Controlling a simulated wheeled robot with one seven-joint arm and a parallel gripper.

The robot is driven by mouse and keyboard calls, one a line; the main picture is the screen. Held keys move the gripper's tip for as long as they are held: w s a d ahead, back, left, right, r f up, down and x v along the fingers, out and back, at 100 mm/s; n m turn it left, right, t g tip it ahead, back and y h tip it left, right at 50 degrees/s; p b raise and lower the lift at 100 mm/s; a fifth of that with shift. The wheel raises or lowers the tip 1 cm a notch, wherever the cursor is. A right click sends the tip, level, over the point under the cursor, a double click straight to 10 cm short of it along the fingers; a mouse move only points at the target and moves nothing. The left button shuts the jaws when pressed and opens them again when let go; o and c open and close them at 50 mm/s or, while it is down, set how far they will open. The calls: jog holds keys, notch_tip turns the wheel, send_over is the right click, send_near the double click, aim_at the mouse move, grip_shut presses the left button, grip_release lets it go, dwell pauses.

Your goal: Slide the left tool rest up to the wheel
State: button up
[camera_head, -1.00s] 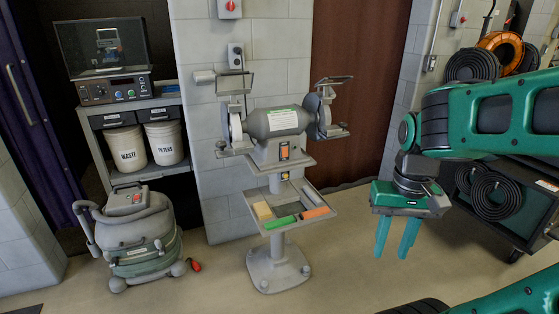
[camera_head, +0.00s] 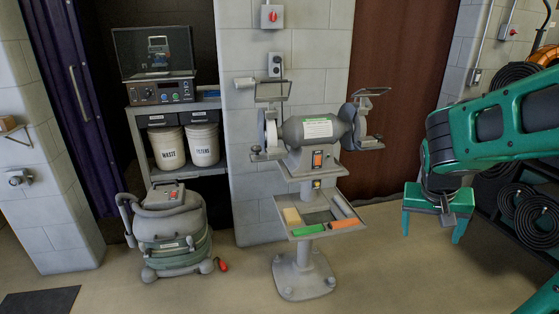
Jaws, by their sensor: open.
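A grey bench grinder (camera_head: 318,131) stands on a pedestal in the middle of the view, with a wheel at each end. The left wheel (camera_head: 271,132) is pale and partly covered by its guard, under a clear eye shield (camera_head: 272,91). The left tool rest (camera_head: 266,154) is a small grey piece low in front of that wheel; the gap between them is too small to judge. My gripper (camera_head: 432,228) is to the right of the grinder, well apart from it, pointing down with its green fingers spread and nothing between them.
The pedestal tray (camera_head: 330,232) holds a yellow block, a green bar and an orange bar. A vacuum (camera_head: 173,232) stands on the floor at left, with a red-handled item (camera_head: 221,265) beside it. A shelf (camera_head: 140,128) with two buckets stands behind. Floor before the pedestal looks clear.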

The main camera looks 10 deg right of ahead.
jog(key=w+d+t+h, duration=0.3)
jog(key=w, duration=1.1)
jog(key=n+t+y, duration=0.7)
jog(key=n+t, duration=0.1)
jog(key=t, duration=0.5)
send_near(278, 156)
jog(key=shift+w, duration=4.2)
jog(key=shift+d+r, duration=0.1)
